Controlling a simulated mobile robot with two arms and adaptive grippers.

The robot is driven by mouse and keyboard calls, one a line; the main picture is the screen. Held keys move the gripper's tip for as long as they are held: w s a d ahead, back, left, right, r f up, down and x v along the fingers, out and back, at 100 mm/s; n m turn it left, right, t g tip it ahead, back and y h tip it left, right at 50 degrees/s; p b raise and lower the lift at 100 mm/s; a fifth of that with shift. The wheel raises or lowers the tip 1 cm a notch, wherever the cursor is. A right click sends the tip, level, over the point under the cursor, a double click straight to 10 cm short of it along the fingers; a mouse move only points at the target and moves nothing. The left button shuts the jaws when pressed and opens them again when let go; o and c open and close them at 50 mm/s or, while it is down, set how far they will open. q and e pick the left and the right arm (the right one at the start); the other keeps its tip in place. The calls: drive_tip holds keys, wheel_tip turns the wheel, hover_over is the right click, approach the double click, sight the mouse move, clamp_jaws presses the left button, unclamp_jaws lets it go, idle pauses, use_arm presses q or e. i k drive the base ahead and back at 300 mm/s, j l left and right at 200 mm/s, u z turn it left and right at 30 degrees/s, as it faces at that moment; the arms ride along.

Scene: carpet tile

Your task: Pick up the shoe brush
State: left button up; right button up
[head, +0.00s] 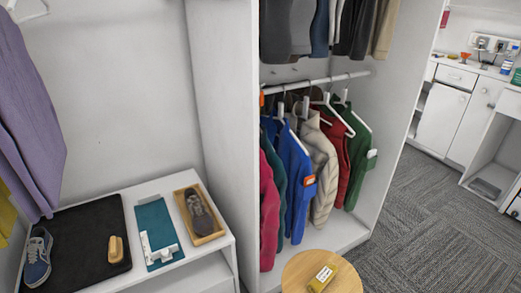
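A small tan, rounded block that looks like the shoe brush (116,249) lies on a black mat (88,222) on the white bench at the lower left. Its bristles cannot be made out. A blue-grey sneaker (38,257) with a pale sole stands on the same mat, to the left of the brush and apart from it. Neither of my grippers is in view.
The white bench (180,182) also bears a teal mat (153,220) with a white object, and a wooden tray (189,188) holding a dark shoe (199,212). Purple clothing (30,120) hangs at left. A round wooden stool (345,283) holds a yellow item (321,279). Carpet (430,230) is clear at right.

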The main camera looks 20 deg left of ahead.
sight(116, 254)
drive_tip(key=u, duration=1.8)
